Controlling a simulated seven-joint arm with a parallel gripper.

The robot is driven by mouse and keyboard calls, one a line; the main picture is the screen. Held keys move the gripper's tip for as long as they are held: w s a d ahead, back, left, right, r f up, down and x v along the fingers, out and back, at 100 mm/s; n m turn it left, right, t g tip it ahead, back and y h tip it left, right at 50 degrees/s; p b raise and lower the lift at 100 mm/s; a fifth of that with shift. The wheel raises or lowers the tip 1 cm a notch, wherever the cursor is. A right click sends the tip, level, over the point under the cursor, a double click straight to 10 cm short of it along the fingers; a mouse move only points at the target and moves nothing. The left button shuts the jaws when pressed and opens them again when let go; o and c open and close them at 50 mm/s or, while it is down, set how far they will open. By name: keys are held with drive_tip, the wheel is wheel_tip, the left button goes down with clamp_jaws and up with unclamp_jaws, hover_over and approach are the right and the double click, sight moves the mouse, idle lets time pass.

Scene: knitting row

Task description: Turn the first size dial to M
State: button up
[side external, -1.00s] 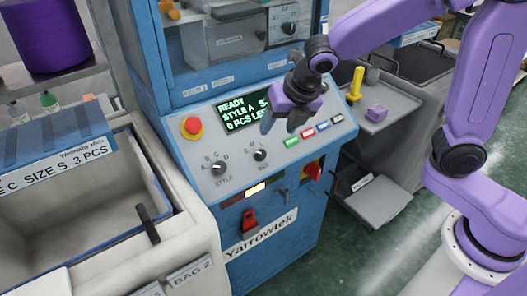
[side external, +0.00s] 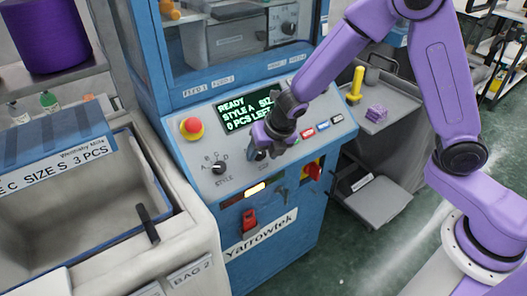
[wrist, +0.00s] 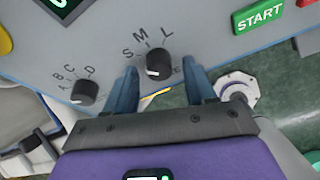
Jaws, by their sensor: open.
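The size dial (wrist: 159,62) is a round black knob with a white mark, on the grey sloped panel (wrist: 195,35). Letters S, M and L are printed around its upper left side in the wrist view. Its white mark sits at the knob's lower left edge there. My gripper (wrist: 163,76) is open, its two blue fingers pointing at the panel with the knob between them in the picture; I cannot tell whether they touch it. In the side view my gripper (side external: 262,148) is over the dial and hides most of it.
The style dial (wrist: 84,93), lettered A to D, is left of the size dial. A red emergency button (side external: 192,126) and a green display (side external: 246,110) are on the panel. The green START button (wrist: 260,16) and other coloured buttons are to the right.

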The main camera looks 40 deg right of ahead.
drive_tip(key=shift+f, duration=0.1)
clamp_jaws()
drive_tip(key=shift+m, duration=0.3)
drive_tip(key=m, duration=0.3)
drive_tip(key=shift+d+y, duration=0.1)
drive_tip(key=shift+y, duration=0.3)
drive_tip(key=shift+m+t+y, duration=0.5)
drive_tip(key=shift+m, duration=1.9)
